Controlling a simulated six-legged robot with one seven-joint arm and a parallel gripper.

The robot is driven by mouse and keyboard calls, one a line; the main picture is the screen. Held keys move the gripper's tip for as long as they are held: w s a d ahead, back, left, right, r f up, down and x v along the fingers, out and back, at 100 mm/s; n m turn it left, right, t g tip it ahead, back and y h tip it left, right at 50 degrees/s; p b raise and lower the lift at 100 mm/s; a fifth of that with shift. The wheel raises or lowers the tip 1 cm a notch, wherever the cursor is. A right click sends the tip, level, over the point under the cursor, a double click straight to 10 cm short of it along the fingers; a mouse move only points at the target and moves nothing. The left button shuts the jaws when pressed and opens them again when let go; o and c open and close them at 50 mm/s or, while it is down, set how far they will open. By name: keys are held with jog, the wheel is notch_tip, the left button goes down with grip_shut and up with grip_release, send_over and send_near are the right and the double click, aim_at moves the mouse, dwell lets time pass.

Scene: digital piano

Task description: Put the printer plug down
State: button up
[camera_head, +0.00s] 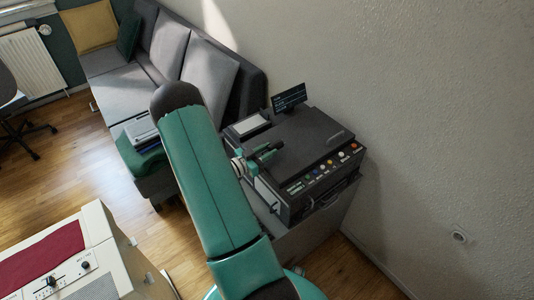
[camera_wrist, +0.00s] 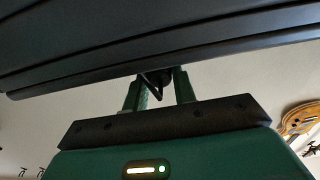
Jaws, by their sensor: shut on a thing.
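My gripper (camera_wrist: 160,82) shows in the wrist view with its two green fingers shut on a small black thing, the printer plug (camera_wrist: 154,88). Part of the plug is hidden behind the fingers and a dark edge. In the head view my gripper (camera_head: 264,156) is at the left side of the black printer (camera_head: 310,148), over or beside its top edge. The plug is too small to make out there. I cannot tell whether it touches the printer.
The printer stands on a grey cabinet (camera_head: 318,222) against the wall. A round wall socket (camera_head: 459,236) is at the right. A grey sofa (camera_head: 120,90) is behind, and a cream machine with a red panel (camera_head: 45,262) is at lower left. Wooden floor lies between.

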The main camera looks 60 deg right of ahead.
jog(key=shift+f, duration=0.6)
jog(key=shift+f, duration=0.35)
jog(key=o, duration=1)
jog(key=shift+r, duration=0.1)
